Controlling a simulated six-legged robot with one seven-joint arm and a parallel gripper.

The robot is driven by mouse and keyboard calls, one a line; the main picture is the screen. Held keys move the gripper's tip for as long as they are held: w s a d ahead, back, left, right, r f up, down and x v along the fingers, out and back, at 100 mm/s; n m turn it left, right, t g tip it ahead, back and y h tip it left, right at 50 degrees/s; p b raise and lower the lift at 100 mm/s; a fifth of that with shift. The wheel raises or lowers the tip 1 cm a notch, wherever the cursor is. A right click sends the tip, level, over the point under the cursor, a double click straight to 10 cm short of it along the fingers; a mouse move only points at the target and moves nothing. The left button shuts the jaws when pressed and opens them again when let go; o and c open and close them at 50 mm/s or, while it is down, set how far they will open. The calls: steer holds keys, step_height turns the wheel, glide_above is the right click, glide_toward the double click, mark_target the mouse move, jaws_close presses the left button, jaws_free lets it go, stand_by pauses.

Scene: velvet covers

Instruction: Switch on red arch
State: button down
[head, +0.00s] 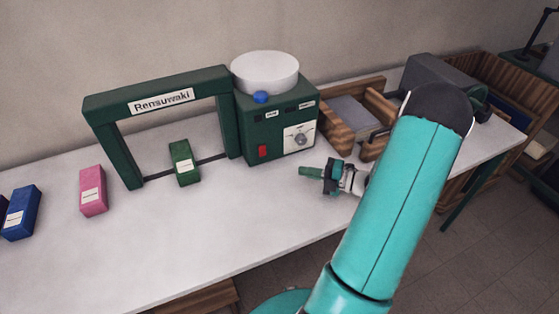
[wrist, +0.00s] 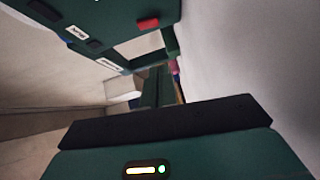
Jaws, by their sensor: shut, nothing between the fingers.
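A dark green arch (head: 155,92) labelled "Rensuwaki" stands on the table in the head view; no red arch shows. Joined to its right side is a green control box (head: 275,115) with a white round top, a blue dome, a dial and a red switch (head: 262,151) low on its front. The red switch also shows at the top of the wrist view (wrist: 148,23). My gripper (head: 305,171) is shut and empty, in front of the box, to the right of and slightly below the switch, apart from it. Whether the switch is on or off I cannot tell.
A green block (head: 185,163) stands under the arch. A pink block (head: 92,191) and a blue block (head: 20,212) stand to the left. A wooden holder (head: 350,118) and a grey machine (head: 438,80) are on the right. The table front is clear.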

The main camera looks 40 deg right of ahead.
glide_toward(262, 156)
steer(key=a, duration=0.1)
steer(key=w+a, duration=0.1)
steer(key=a, duration=0.2)
steer(key=shift+w+a, duration=0.35)
steer(key=shift+w+d+f, duration=0.1)
steer(key=shift+w+d, duration=0.15)
steer(key=shift+w, duration=0.35)
steer(key=shift+w+d, duration=0.3)
steer(key=shift+w, duration=0.3)
steer(key=shift+w+d, duration=0.15)
steer(key=shift+w, duration=0.4)
steer(key=shift+w+f, duration=0.2)
steer(key=shift+w, duration=0.1)
steer(key=shift+s, duration=0.1)
steer(key=v, duration=1.4)
steer(key=shift+d, duration=0.1)
